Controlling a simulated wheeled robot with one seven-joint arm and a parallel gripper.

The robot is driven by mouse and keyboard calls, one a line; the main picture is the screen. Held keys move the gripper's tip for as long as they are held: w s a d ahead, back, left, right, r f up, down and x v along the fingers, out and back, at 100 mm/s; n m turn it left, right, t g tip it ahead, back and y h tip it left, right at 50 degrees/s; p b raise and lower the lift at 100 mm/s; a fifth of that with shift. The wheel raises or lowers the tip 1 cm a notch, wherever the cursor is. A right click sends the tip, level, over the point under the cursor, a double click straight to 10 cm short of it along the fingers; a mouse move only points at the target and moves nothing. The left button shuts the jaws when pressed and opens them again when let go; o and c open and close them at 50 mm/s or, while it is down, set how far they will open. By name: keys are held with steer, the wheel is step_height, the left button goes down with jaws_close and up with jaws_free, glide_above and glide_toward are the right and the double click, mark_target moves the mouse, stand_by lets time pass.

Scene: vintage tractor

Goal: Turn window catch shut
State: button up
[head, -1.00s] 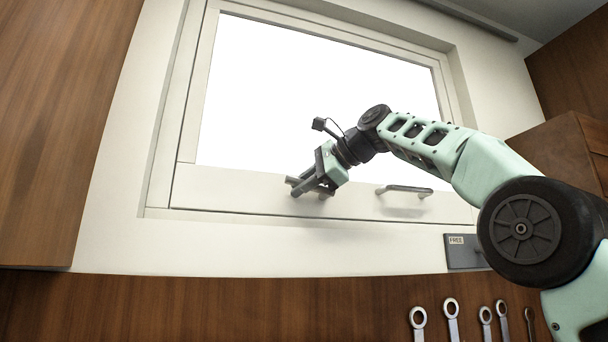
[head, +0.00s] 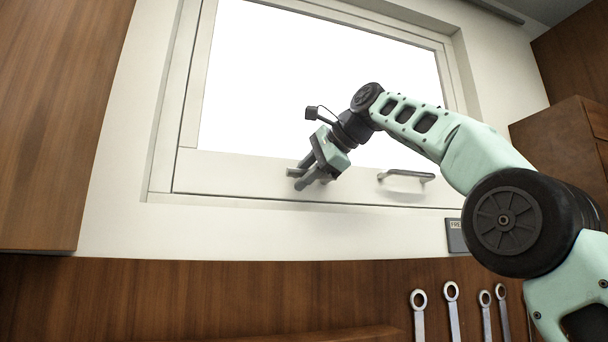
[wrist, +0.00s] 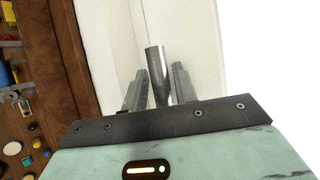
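The window catch shows in the wrist view as a round metal bar (wrist: 157,75) standing between my two fingers. In the head view a short metal stub (head: 293,172) at the lower window rail sticks out past my fingers; this looks like the same catch. My gripper (head: 308,175) is at the rail. In the wrist view my gripper (wrist: 160,88) has its fingers on either side of the bar, with narrow gaps seeming to show, so it looks open around the bar. The catch's pivot and base are hidden behind my gripper.
A bar handle (head: 407,176) is fixed to the same rail, right of my gripper. A grey labelled plate (head: 455,236) is on the wall below. Several wrenches (head: 451,300) hang on the wood panel. Wooden cabinets (head: 55,120) flank the window.

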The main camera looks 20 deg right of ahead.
steer(key=shift+o, duration=0.6)
steer(key=v, duration=0.7)
steer(key=shift+s, duration=0.15)
steer(key=shift+d+r, duration=0.1)
